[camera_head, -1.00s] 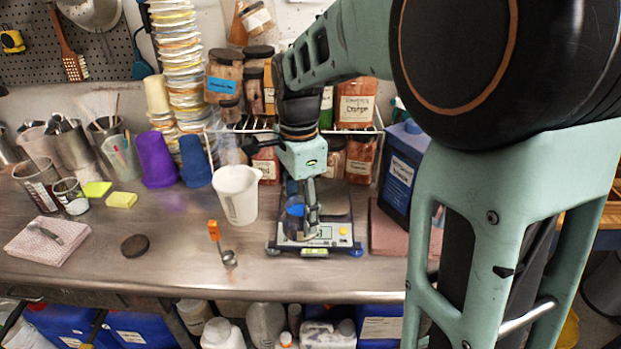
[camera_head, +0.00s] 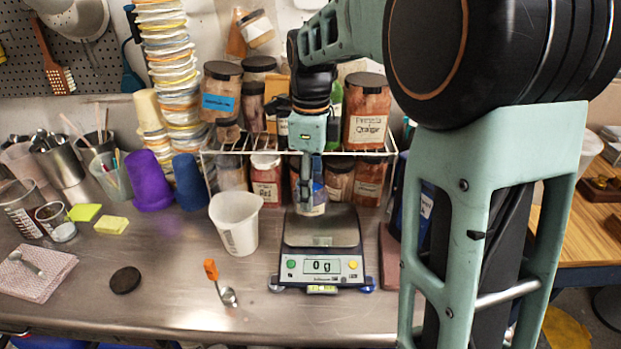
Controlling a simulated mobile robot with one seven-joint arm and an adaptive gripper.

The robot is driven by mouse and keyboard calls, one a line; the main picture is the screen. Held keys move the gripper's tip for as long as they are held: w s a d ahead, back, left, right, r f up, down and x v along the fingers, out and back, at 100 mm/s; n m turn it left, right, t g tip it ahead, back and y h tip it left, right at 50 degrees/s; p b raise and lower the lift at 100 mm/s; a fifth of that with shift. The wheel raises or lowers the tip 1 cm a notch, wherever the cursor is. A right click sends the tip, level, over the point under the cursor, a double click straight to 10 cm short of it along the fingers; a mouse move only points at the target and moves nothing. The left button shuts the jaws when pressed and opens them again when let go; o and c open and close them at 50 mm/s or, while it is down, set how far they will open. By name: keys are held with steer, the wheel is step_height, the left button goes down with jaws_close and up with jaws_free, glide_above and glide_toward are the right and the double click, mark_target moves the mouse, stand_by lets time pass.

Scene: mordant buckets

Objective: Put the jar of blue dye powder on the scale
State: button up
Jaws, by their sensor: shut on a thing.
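The scale (camera_head: 320,268) stands on the metal bench, with a bare dark pan (camera_head: 322,232) and a display (camera_head: 322,266) that reads 0 g. My gripper (camera_head: 311,183) points down and is shut on a small clear jar (camera_head: 311,208) with blue in it. The jar is upright and appears over the back part of the pan. The gripper partly hides it, and its height above the pan is hard to tell.
A wire rack (camera_head: 225,152) of powder jars stands behind the scale. A blue container (camera_head: 427,207) is at right, partly behind my arm.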

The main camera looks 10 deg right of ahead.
steer(key=w+d+f, duration=0.1)
steer(key=f, duration=0.1)
steer(key=w+d+f, duration=0.2)
steer(key=f, duration=0.1)
steer(key=shift+w+d+f, duration=0.2)
steer(key=shift+w+f, duration=0.1)
steer(key=shift+f, duration=0.05)
steer(key=shift+w+d+f, duration=0.1)
steer(key=shift+w+f, duration=0.05)
steer(key=shift+f, duration=1.55)
steer(key=shift+f, duration=0.15)
steer(key=o, duration=1.3)
step_height(320, 180, up, 12)
steer(key=shift+r, duration=0.15)
